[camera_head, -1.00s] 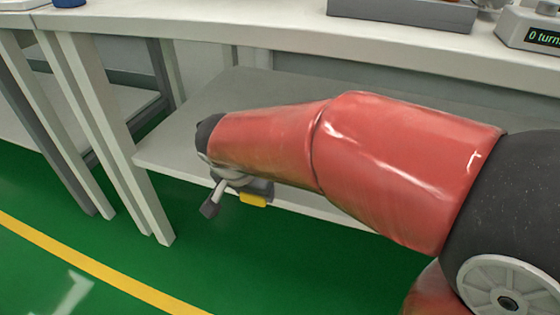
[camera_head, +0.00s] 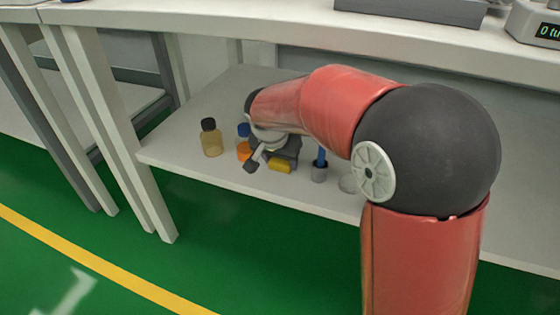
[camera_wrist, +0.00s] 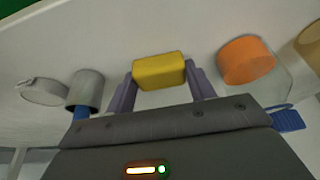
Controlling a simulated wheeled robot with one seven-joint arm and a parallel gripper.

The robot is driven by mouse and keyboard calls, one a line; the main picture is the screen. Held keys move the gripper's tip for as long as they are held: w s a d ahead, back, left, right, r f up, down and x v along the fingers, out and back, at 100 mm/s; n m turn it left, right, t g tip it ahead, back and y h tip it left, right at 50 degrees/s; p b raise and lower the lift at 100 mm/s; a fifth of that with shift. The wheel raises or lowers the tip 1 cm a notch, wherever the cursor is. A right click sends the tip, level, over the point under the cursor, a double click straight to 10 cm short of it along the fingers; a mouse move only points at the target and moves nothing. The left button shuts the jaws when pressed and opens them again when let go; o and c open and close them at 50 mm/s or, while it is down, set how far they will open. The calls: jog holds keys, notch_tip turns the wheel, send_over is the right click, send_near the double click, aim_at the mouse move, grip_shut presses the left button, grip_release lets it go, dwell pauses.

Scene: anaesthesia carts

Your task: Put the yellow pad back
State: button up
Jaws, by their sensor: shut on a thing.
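The yellow pad (camera_head: 279,165) is a small block at the tip of my gripper, over the lower shelf near its front edge. In the wrist view the yellow pad (camera_wrist: 160,71) sits between the two grey fingers of my gripper (camera_wrist: 160,80), which is shut on it. I cannot tell whether the pad touches the shelf. My gripper (camera_head: 278,160) is partly hidden by its own wrist in the head view.
On the lower shelf (camera_head: 180,140), an orange-lidded jar (camera_head: 243,150), a blue-capped item (camera_head: 243,130) and an amber bottle (camera_head: 211,140) stand left of the gripper. The worktop (camera_head: 230,20) is overhead.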

jog(key=shift+f, duration=0.2)
jog(key=o, duration=0.9)
jog(key=shift+r, duration=0.5)
jog(key=p+v, duration=0.1)
jog(key=v, duration=0.6)
jog(key=shift+p, duration=0.3)
